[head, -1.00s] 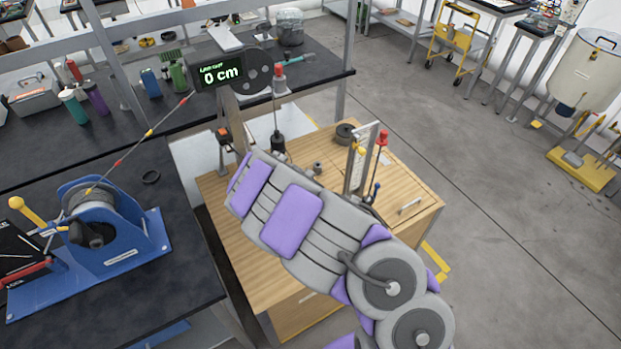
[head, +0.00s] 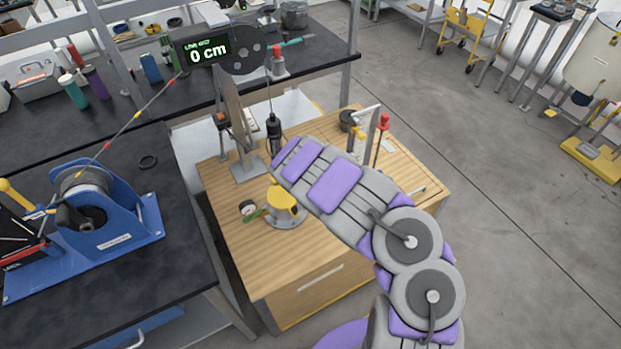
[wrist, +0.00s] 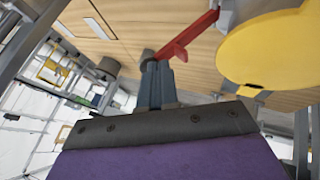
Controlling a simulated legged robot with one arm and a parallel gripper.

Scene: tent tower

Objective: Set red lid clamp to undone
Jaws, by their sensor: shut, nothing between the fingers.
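In the wrist view, a red lever (wrist: 190,38) runs slantwise from a grey mount at the top down toward my fingertips; it looks like the red lid clamp. My gripper (wrist: 155,68) is shut and empty, with its tips close to the lever's lower end. I cannot tell whether they touch. A large yellow round part (wrist: 272,48) is just right of the lever. In the head view, a yellow piece (head: 287,197) on a grey round base stands on the wooden cabinet (head: 320,245). My arm hides the gripper and the red lever there.
A red-knobbed rod (head: 382,130) stands on the right of the cabinet top. A post with a "0 cm" display (head: 207,51) and a hanging dark weight (head: 273,127) rises at the back. A blue winch (head: 105,225) is on the left bench.

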